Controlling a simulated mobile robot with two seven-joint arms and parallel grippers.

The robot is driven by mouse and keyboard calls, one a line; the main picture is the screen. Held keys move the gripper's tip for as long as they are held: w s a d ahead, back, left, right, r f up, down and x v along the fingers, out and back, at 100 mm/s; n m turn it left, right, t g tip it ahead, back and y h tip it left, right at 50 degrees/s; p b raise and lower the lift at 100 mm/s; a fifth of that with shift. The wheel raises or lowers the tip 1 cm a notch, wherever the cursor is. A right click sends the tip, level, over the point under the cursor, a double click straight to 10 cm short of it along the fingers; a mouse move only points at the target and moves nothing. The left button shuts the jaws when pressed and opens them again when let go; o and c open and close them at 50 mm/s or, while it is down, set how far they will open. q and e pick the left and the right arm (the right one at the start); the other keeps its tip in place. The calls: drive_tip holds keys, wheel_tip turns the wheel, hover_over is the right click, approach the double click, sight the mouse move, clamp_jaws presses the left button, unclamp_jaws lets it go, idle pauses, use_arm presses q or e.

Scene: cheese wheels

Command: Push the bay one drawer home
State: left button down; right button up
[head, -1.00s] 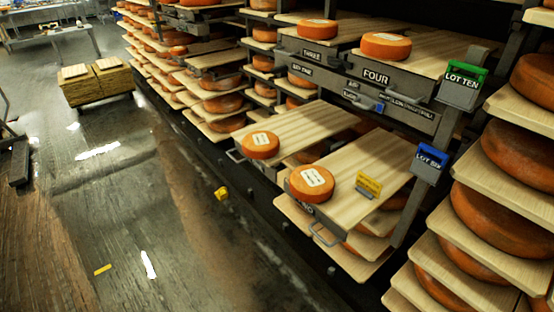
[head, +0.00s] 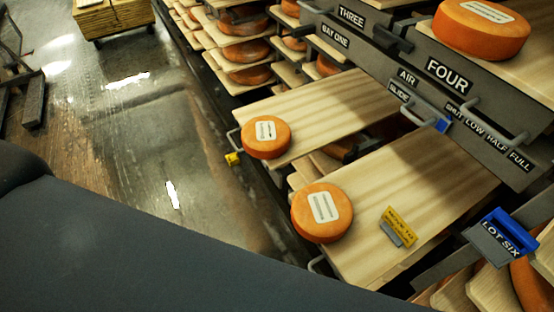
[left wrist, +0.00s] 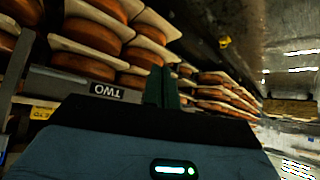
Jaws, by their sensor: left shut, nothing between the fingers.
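Under the BAY ONE sign (head: 335,36), two wooden drawer boards stand pulled out of the rack. The left board (head: 310,108) bears an orange cheese wheel (head: 266,138) and has a grey handle at its front; its number is not readable. The right board (head: 420,180) bears another wheel (head: 322,212) and a yellow tag (head: 399,226). In the left wrist view, a drawer front with an upside-down TWO plate (left wrist: 109,91) lies beside my left gripper (left wrist: 160,88). That gripper is shut and empty; contact with the drawer cannot be told. My right gripper is out of view.
A blue LOT SIX tag (head: 500,238) hangs at right. My dark arm covers the lower left. A loaded cart (head: 112,16) stands far left; the wet aisle floor is open.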

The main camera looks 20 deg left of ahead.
use_arm(q)
drive_tip(key=w+a+f+m+t+b, duration=0.2)
drive_tip(key=w+a+m+b, duration=0.15)
drive_tip(key=w, duration=0.35)
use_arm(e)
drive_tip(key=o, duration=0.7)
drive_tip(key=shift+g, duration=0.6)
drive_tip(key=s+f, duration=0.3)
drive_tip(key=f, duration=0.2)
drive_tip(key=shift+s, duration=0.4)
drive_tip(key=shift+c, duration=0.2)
use_arm(q)
drive_tip(key=m+t+h+b, duration=0.3)
drive_tip(key=m+h+b, duration=0.6)
drive_tip(key=m, duration=1.2)
approach(273, 173)
drive_tip(key=shift+h, duration=0.5)
drive_tip(key=x, duration=0.2)
drive_tip(key=p+x, duration=0.1)
drive_tip(key=x, duration=0.1)
drive_tip(key=p+x, duration=0.1)
drive_tip(key=x, duration=0.2)
drive_tip(key=shift+w+a+f, duration=0.15)
drive_tip(key=shift+a+f, duration=0.15)
drive_tip(key=shift+f, duration=0.05)
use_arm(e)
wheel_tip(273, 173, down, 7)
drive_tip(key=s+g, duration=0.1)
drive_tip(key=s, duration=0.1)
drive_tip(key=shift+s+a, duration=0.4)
